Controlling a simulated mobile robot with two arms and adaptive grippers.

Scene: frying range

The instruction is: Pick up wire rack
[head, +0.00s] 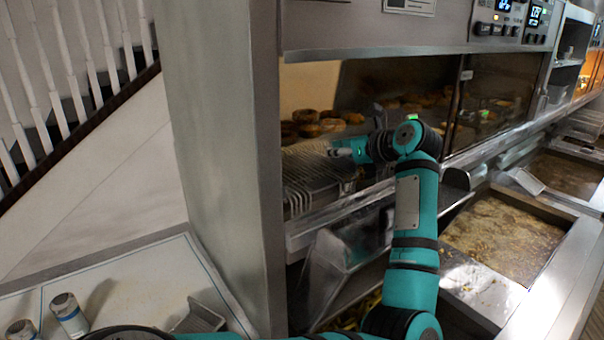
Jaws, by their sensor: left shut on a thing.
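The wire rack (302,173) is a grid of thin metal wires in the warming cabinet, at its left end near the front ledge. My left gripper (334,152) reaches into the cabinet opening at the rack's right side and is shut on the rack. The fingertips are small in the head view, so the exact contact is hard to see. The teal arm rises from the bottom and hides the right end of the ledge by the rack. My right gripper is not in view.
Several browned round pieces of food (318,124) lie behind the rack. A metal post (222,150) stands close on the left. Fryer vats (505,232) of bubbling oil lie to the right. Two small shakers (68,312) stand on the light counter (130,290) at lower left.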

